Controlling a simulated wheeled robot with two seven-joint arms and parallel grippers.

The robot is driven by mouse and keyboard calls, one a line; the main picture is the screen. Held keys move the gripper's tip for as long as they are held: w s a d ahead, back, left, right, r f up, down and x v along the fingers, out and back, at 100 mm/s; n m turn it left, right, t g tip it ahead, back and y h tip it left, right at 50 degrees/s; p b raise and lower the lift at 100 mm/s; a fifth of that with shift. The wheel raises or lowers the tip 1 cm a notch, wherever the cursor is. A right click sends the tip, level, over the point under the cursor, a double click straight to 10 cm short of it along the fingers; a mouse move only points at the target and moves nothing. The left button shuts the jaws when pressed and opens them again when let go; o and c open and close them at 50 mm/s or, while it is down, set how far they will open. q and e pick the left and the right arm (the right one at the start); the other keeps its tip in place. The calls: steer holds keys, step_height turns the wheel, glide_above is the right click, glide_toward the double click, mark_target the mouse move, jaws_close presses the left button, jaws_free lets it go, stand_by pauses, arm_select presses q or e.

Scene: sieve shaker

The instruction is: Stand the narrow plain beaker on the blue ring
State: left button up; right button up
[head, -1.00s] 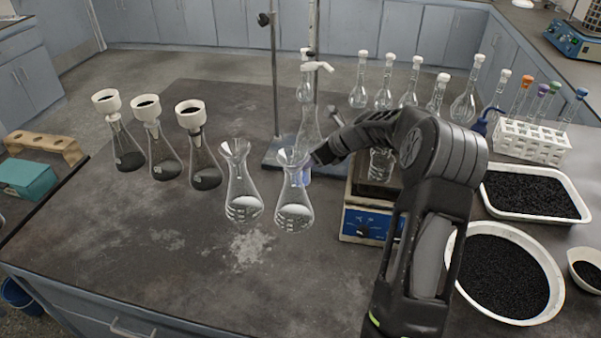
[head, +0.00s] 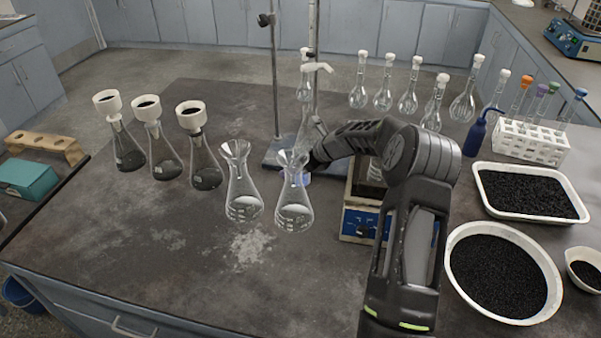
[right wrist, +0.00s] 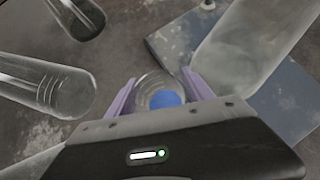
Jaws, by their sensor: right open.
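My right gripper (right wrist: 162,92) is low over the table, with its two pale purple fingers apart on either side of a small round clear glass, likely the narrow plain beaker (right wrist: 141,88). A blue patch (right wrist: 165,99), likely the blue ring, shows through or under this glass; I cannot tell whether the glass is centred on it. In the head view the fingers (head: 298,176) show behind the front right conical flask (head: 294,215), which hides the beaker and ring. My left gripper is out of view.
Another conical flask (head: 243,200) stands just left of the front right one. A stand base (right wrist: 290,95) and tall flask (right wrist: 245,45) are close to the right gripper. The shaker (head: 362,222) is to the right. The front left table is clear.

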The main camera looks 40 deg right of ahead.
steer(key=c, duration=1.2)
